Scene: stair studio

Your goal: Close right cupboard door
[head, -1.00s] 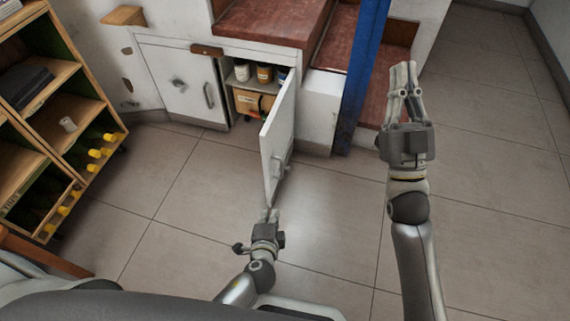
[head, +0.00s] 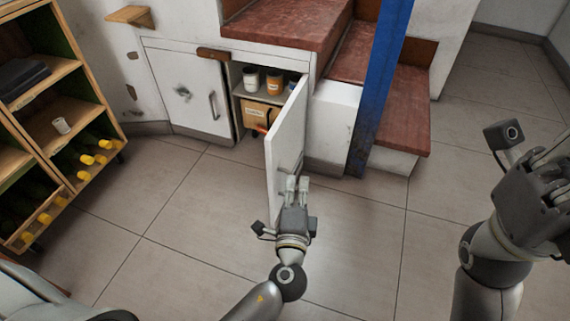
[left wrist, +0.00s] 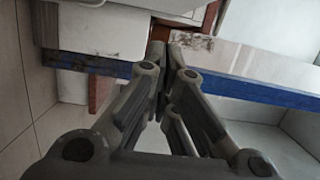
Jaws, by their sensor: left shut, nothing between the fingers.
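The white right cupboard door (head: 286,135) stands open in the head view, swung well out from the cupboard under the steps. Its outer face shows, with a handle (head: 295,168) low near the free edge. My left gripper (head: 297,186) is shut and empty, at the lower outer side of the door, just below the handle. I cannot tell whether it touches the door. Its closed fingers also show in the left wrist view (left wrist: 167,52). My right gripper (head: 548,150) is at the right edge, partly cut off, well away from the door.
The left cupboard door (head: 190,92) is closed. Jars (head: 251,78) and a cardboard box (head: 258,114) are inside the open cupboard. A blue post (head: 379,90) and red steps (head: 400,110) stand right of the door. A wooden bottle shelf (head: 75,120) is at left. Tiled floor is clear.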

